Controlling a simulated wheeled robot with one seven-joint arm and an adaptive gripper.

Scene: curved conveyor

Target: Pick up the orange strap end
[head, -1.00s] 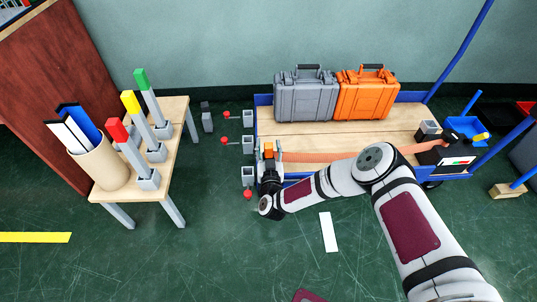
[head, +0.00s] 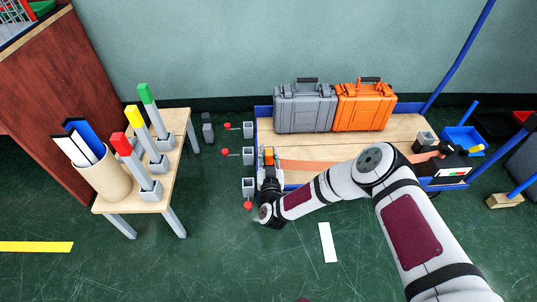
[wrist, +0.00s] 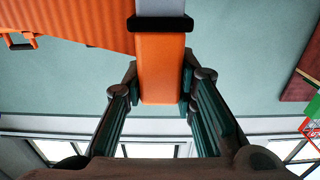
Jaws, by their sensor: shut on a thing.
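The orange strap end (head: 268,155) is at the left end of the wooden-topped cart (head: 392,128). An orange strap (head: 310,166) runs right from it along the cart's near side, partly hidden behind my arm. My gripper (head: 268,178) is at the cart's near left corner, shut on the strap end. In the wrist view, the orange strap end (wrist: 161,72) stands between the two fingers of my gripper (wrist: 160,92), with a black band across it near the top.
A grey case (head: 305,108) and an orange case (head: 362,106) stand at the cart's back. Grey sockets with red knobs (head: 248,206) line its left end. A small table (head: 177,128) with coloured-topped levers is at left. Open green floor lies in front.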

